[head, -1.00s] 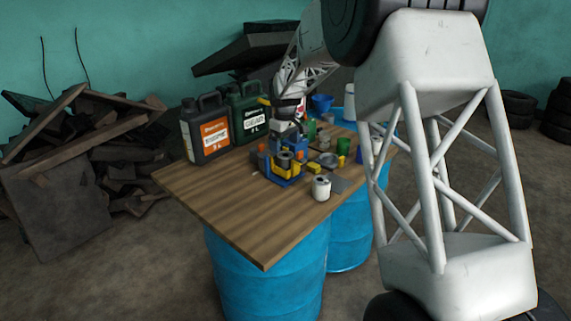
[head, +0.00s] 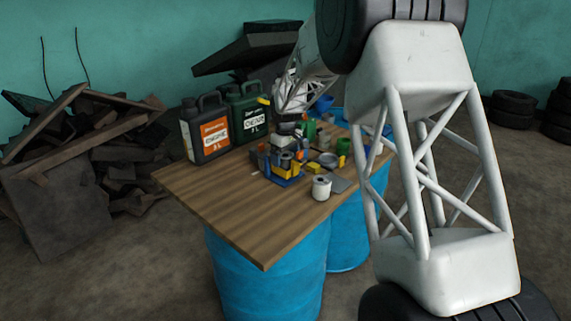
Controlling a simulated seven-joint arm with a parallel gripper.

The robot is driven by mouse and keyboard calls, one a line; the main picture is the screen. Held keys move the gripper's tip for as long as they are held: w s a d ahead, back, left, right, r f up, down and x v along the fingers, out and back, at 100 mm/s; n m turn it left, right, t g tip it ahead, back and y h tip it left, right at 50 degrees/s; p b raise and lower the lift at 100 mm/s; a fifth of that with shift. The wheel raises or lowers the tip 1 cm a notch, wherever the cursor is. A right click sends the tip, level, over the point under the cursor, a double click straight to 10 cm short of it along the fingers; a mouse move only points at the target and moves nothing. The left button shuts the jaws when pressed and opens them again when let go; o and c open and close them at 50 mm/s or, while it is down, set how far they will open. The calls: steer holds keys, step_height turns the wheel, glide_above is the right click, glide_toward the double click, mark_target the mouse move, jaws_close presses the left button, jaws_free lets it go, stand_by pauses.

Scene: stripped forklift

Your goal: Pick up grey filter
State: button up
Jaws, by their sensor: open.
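Several small parts stand crowded on the wooden table (head: 235,205). A light grey-white cylinder (head: 321,188) with a dark hole in its top stands upright at their front edge, clear of my gripper. A flat, round grey part (head: 328,160) lies behind it; I cannot tell for certain which is the grey filter. My gripper (head: 286,130) is open, pointing down over the back left of the cluster, near a blue and yellow holder (head: 285,171) with a grey round part in it. Its fingertips are small and hard to separate from the parts behind.
An orange-labelled dark canister (head: 205,135) and a green canister (head: 250,118) stand at the table's back left, close to my gripper. A green cup (head: 343,146) stands right of the cluster. The table's front left is bare. Blue drums (head: 265,265) support it.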

mark_target(286, 155)
steer(key=shift+f, duration=0.5)
steer(key=c, duration=1.1)
steer(key=shift+r, duration=0.1)
steer(key=shift+r, duration=4.9)
